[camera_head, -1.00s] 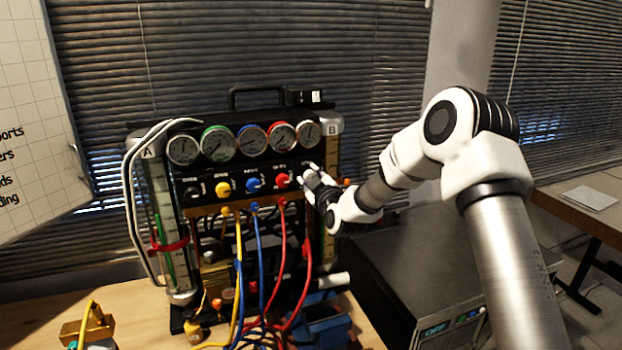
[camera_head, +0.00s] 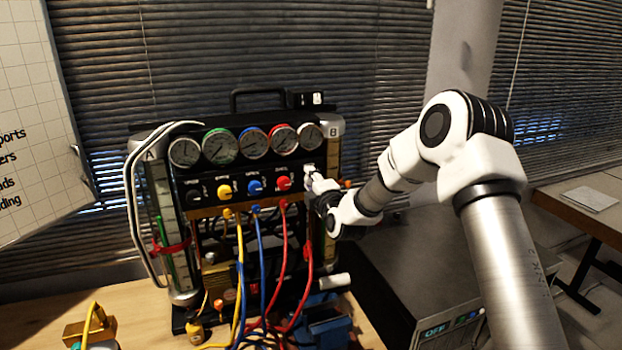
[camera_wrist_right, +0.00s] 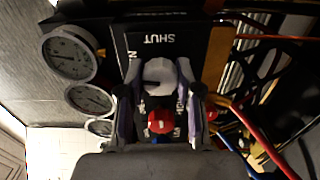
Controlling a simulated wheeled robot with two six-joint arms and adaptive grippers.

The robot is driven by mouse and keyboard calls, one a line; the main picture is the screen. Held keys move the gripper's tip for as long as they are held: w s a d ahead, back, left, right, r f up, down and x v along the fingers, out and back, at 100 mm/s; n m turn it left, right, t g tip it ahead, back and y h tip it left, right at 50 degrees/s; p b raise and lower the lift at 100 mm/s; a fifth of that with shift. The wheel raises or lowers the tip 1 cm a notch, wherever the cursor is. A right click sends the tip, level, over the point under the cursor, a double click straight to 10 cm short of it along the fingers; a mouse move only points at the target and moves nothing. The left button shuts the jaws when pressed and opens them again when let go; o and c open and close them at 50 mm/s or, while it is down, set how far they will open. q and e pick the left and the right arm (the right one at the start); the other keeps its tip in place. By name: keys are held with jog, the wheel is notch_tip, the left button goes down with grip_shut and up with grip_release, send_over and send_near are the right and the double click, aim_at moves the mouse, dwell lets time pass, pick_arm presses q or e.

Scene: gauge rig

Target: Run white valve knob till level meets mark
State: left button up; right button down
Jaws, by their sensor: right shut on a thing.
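The white valve knob (camera_head: 309,169) sits at the right end of the black valve panel, beside the red knob (camera_head: 284,183). My right gripper (camera_head: 313,178) is at it, and in the right wrist view its two fingers (camera_wrist_right: 159,80) stand on either side of the white knob (camera_wrist_right: 160,73), shut on it. The word SHUT shows on the panel just beyond. Sight column A (camera_head: 160,205) at the left holds a green strip and has a red band (camera_head: 170,247) around it. Column B (camera_head: 333,155) is partly hidden by my arm. The exact level cannot be read. My left gripper is not in view.
Several round gauges (camera_head: 253,143) line the rig's top. Yellow (camera_head: 225,191) and blue (camera_head: 254,187) knobs share the panel. Coloured hoses (camera_head: 281,250) hang in front. A dark box (camera_head: 400,275) stands under my right arm. Bare tabletop (camera_head: 60,285) shows at the left.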

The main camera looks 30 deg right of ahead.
jog(key=shift+w+d+r+n, duration=0.15)
jog(key=shift+r+n, duration=0.2)
jog(key=shift+n, duration=0.45)
jog(key=c, duration=0.8)
grip_release()
jog(key=shift+f, duration=0.1)
jog(key=shift+o, duration=0.2)
jog(key=shift+d+f, duration=0.1)
jog(key=shift+f, duration=0.05)
jog(key=v, duration=1.2)
